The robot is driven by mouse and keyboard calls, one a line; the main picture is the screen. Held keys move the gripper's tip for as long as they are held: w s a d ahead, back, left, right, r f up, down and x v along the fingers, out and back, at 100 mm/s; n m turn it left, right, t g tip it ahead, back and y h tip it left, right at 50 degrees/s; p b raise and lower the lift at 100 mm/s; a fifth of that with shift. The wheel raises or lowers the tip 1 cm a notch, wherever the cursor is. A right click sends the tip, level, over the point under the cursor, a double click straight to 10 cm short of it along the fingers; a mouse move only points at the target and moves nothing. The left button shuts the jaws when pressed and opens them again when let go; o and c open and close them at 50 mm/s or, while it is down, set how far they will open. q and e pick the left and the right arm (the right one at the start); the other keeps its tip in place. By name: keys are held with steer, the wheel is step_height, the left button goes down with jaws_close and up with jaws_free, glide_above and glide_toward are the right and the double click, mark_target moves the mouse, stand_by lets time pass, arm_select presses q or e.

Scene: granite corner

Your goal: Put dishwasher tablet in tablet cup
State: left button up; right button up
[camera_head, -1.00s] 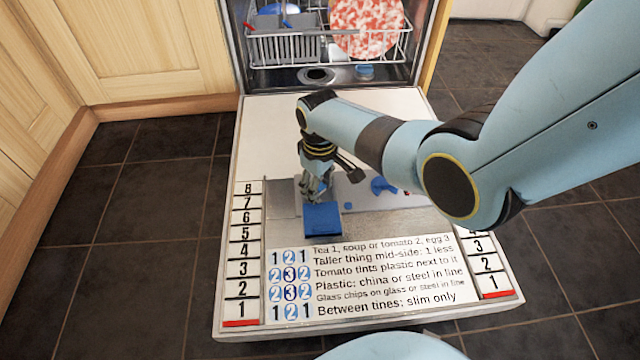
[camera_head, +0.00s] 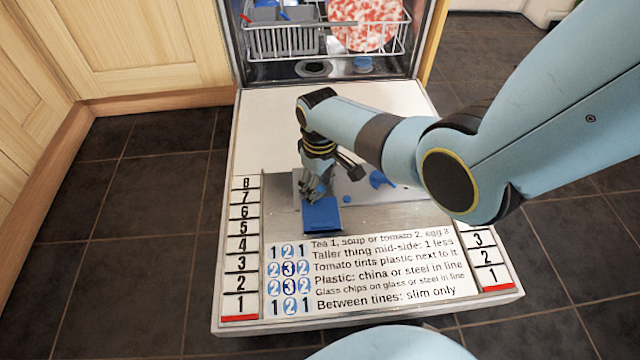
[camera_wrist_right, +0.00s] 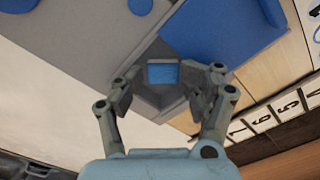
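The dishwasher tablet is a small light-blue block (camera_wrist_right: 163,73) in the right wrist view. It appears to lie in the tablet cup, a grey square-sided recess (camera_wrist_right: 150,100), between my fingers. My right gripper (camera_wrist_right: 165,80) is open around it, with gaps between the tablet and both fingers. In the head view my right gripper (camera_head: 318,188) points down at the grey dispenser panel (camera_head: 400,194), just behind the blue lid (camera_head: 322,215). The hand hides the cup and tablet there. The blue lid (camera_wrist_right: 215,32) also shows beside the recess in the wrist view. My left gripper is out of view.
The open dishwasher door (camera_head: 265,130) carries printed number strips and a text chart (camera_head: 370,270). A blue piece (camera_head: 380,179) lies right of the hand. Behind stands a wire rack (camera_head: 285,43) with a red-and-white plate (camera_head: 362,22). Wooden cabinets (camera_head: 150,45) stand left.

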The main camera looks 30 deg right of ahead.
steer(key=shift+o, duration=0.4)
steer(key=shift+w+r, duration=0.1)
steer(key=c, duration=0.9)
steer(key=shift+o, duration=0.2)
